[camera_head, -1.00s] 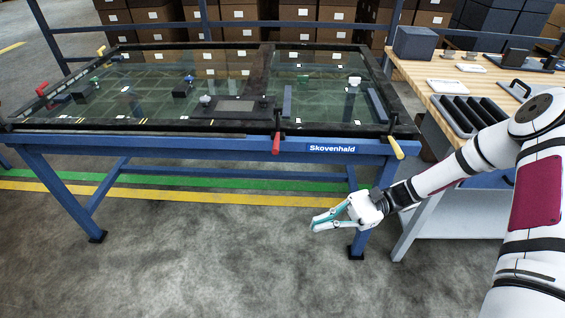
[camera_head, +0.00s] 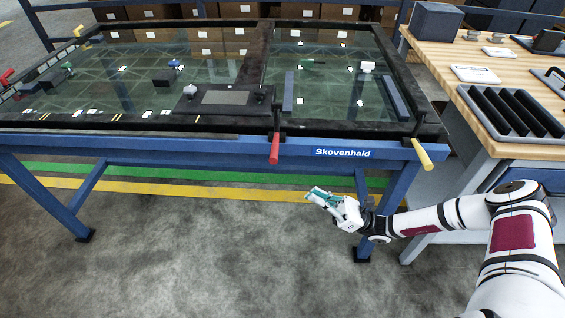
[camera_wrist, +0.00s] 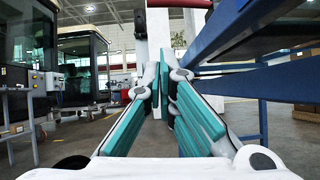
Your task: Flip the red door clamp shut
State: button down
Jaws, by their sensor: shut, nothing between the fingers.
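A clamp with a red handle (camera_head: 275,148) sits on the front edge of the table frame, left of the Skovenhald label. Its handle hangs down in front of the blue rail. My gripper (camera_head: 312,195) is below and to the right of this handle, in front of the table and apart from it. Its fingers are shut and empty, pointing up and left. The wrist view shows the teal-padded fingers (camera_wrist: 161,85) together. Another red handle (camera_head: 6,76) is at the table's left edge. I cannot make out the red clamp in the wrist view.
A yellow handle (camera_head: 422,155) sticks out at the table's front right corner. The blue front rail (camera_head: 180,145) and a table leg (camera_head: 362,200) are close to my arm. A workbench (camera_head: 480,90) stands at the right. The floor in front is clear.

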aim_at(275, 137)
jog(key=d+r+x, duration=0.1)
jog(key=r+x, duration=0.1)
jog(key=x, duration=1.1)
jog(key=shift+d+p, duration=0.3)
jog(key=shift+p, duration=0.15)
jog(key=shift+d+r, duration=0.1)
jog(key=shift+r+m+t+p, duration=0.3)
jog(key=shift+m+t+p, duration=0.3)
jog(key=shift+m, duration=0.1)
